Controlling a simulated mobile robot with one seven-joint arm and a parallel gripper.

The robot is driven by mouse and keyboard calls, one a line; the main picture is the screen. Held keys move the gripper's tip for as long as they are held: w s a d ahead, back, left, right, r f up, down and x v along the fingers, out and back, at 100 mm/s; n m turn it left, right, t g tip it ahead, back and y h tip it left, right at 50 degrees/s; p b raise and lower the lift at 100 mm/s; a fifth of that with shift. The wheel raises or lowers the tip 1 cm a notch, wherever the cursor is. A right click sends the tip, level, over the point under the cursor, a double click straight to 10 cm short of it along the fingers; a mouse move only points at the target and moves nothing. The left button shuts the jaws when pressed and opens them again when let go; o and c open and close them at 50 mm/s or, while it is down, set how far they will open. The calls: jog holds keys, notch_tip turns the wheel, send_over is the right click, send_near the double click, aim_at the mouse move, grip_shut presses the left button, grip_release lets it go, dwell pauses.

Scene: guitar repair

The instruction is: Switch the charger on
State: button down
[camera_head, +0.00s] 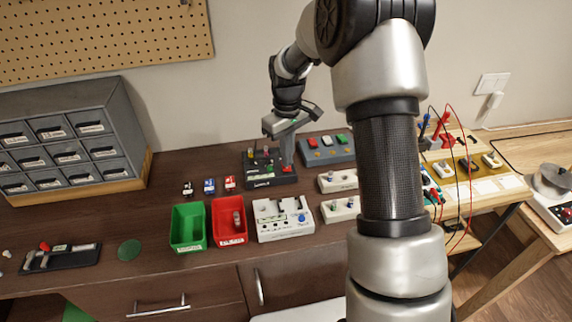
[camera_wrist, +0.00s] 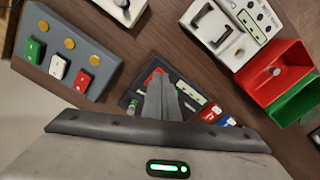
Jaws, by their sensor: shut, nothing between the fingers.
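A black box, which looks like the charger (camera_head: 262,182), stands on the dark bench under my gripper (camera_head: 287,163). It has small parts standing at its back left and a pale label on its front. In the wrist view the black box (camera_wrist: 135,98) lies beneath my gripper (camera_wrist: 162,84), with a red part (camera_wrist: 154,76) just beside the fingertips and a pale panel to their right. My gripper is shut and empty, pointing down at the box's right part. The fingers hide part of the box, and I cannot tell whether they touch it or how its switch stands.
A grey box with coloured buttons (camera_head: 327,150) stands close behind right. A white device (camera_head: 283,219), a red bin (camera_head: 229,222) and a green bin (camera_head: 187,228) stand in front. Small red, blue and white blocks (camera_head: 209,187) lie to the left. Grey drawers (camera_head: 70,135) stand far left.

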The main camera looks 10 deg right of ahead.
jog(key=shift+f+b, duration=0.5)
jog(key=shift+f, duration=0.35)
dwell(0.4)
jog(key=shift+r, duration=0.15)
jog(key=shift+r+p, duration=2.55)
jog(key=shift+r, duration=0.85)
